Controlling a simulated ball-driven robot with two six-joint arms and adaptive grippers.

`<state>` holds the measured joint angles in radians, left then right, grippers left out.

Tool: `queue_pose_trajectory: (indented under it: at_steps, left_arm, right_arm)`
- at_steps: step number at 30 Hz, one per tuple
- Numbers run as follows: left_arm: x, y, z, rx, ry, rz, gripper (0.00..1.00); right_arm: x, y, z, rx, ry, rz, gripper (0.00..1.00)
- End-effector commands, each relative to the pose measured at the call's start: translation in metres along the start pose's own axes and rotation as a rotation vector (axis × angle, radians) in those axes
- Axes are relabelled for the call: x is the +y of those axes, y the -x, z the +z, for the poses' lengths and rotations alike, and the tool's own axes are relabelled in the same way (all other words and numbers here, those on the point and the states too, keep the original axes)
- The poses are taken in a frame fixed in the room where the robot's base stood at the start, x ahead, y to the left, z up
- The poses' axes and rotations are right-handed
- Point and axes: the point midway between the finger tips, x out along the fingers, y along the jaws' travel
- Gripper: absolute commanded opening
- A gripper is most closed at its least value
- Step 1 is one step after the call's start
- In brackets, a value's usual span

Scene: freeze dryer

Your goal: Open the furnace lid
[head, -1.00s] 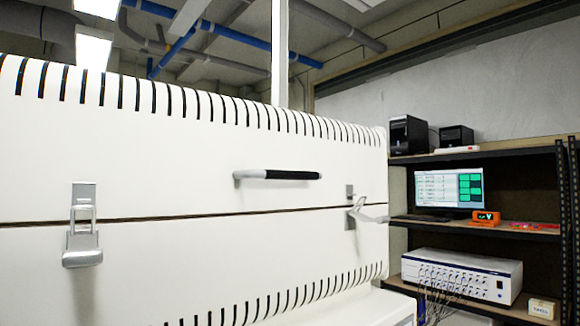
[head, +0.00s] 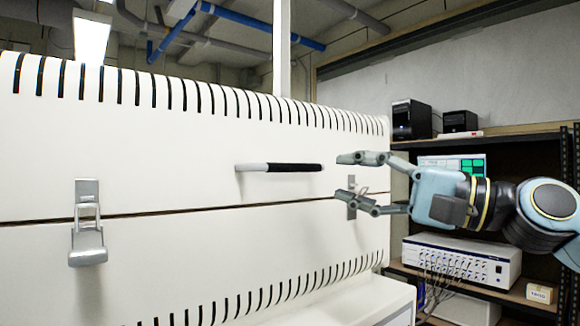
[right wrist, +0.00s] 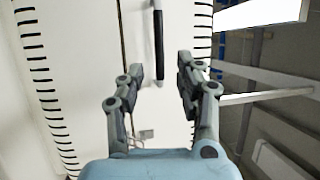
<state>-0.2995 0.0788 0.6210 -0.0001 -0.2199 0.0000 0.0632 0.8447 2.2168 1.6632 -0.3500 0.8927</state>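The furnace is a large white slotted body. Its lid (head: 150,130) meets the lower part at a dark horizontal seam and looks shut. A bar handle with a black grip (head: 294,167) sticks out of the lid; it also shows in the right wrist view (right wrist: 158,45). A metal latch (head: 87,225) sits across the seam at left. The right latch (head: 351,205) is partly hidden behind my lower finger. My right gripper (head: 345,177) is open and empty, just right of the handle's end. In the right wrist view the handle lies between the open fingers (right wrist: 160,68), ahead of them.
A shelf rack at right holds black boxes (head: 411,119), a monitor (head: 470,163) partly behind my right arm, and a white instrument (head: 462,258) with cables. A thin pale post (head: 281,50) rises behind the furnace. The space in front of the lid's left half is clear.

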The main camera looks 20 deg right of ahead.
Motion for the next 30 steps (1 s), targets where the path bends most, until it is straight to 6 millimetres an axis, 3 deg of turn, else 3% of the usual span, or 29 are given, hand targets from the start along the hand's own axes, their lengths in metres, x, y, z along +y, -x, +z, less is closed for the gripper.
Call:
queue_pose_trajectory:
  at_steps: [8,21,30]
  left_arm:
    - [-0.002,0.017,-0.002,0.001,0.0,-0.001,0.32]
    - [-0.004,0.037,-0.005,0.002,0.0,-0.002,0.32]
    - [-0.004,0.039,-0.005,0.003,0.0,-0.002,0.32]
  right_arm:
    - [-0.004,-0.028,0.0,0.001,-0.005,-0.005,0.35]
    - [0.0,-0.092,0.001,0.001,-0.001,0.0,0.35]
    - [0.002,-0.105,0.001,-0.001,0.002,0.004,0.35]
